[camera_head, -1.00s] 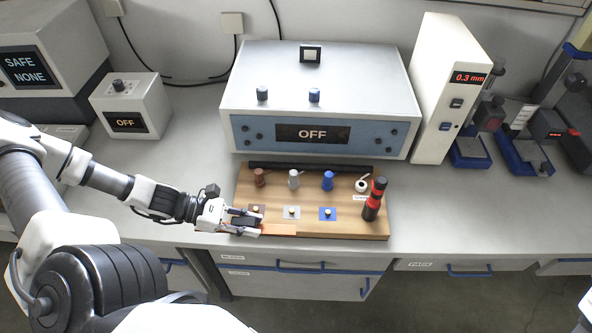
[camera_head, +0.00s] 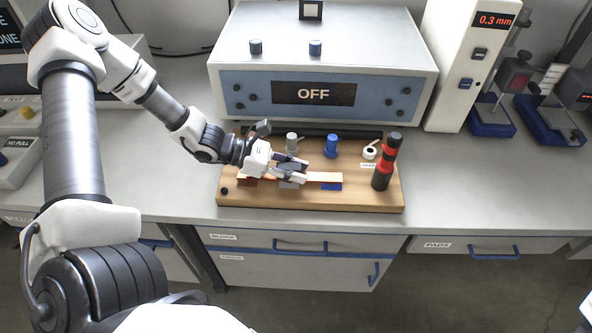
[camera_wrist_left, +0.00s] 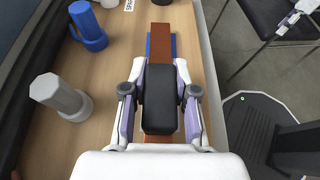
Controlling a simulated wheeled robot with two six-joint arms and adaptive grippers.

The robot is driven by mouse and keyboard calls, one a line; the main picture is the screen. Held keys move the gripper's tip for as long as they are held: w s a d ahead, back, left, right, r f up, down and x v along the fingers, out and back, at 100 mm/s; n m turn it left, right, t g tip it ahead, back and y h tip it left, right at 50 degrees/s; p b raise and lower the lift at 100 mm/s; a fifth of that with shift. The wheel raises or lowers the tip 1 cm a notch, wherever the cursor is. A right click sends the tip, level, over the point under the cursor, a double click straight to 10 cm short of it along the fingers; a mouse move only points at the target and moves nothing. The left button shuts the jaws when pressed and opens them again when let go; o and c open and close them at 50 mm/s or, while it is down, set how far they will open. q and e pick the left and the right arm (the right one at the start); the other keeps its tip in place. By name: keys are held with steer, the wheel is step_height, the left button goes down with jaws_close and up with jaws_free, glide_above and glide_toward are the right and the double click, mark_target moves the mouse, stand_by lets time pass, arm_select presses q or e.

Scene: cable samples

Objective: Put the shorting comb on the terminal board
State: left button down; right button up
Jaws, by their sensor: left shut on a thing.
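My left gripper (camera_head: 291,170) is shut on the black handle (camera_wrist_left: 160,100) of the shorting comb, a flat copper bar. The comb (camera_head: 325,177) lies lengthwise along the front row of the wooden terminal board (camera_head: 350,198), over the pads. I cannot tell if it touches them. A blue pad (camera_head: 330,187) shows partly under its right end, also in the wrist view (camera_wrist_left: 174,46). Behind the comb stand a grey post (camera_head: 292,141) and a blue post (camera_head: 331,146); the wrist view shows both, grey (camera_wrist_left: 62,97) and blue (camera_wrist_left: 88,27). My right gripper is not in view.
A black and red cylinder (camera_head: 386,163) stands upright at the board's right end, near a white ring-shaped part (camera_head: 370,151). A box reading OFF (camera_head: 325,75) stands behind the board. The counter right of the board (camera_head: 450,185) is clear.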

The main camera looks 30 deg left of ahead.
arm_select(q)
steer(key=shift+s+f, duration=0.1)
steer(key=c, duration=0.9)
jaws_free()
steer(key=shift+r, duration=0.3)
steer(key=p+v, duration=1.1)
steer(key=shift+r, duration=0.25)
steer(key=shift+s+a+p, duration=0.15)
steer(key=shift+a+p, duration=0.05)
steer(key=shift+p, duration=0.1)
steer(key=shift+s+a+f, duration=0.1)
steer(key=shift+a+f, duration=0.1)
steer(key=shift+f, duration=0.05)
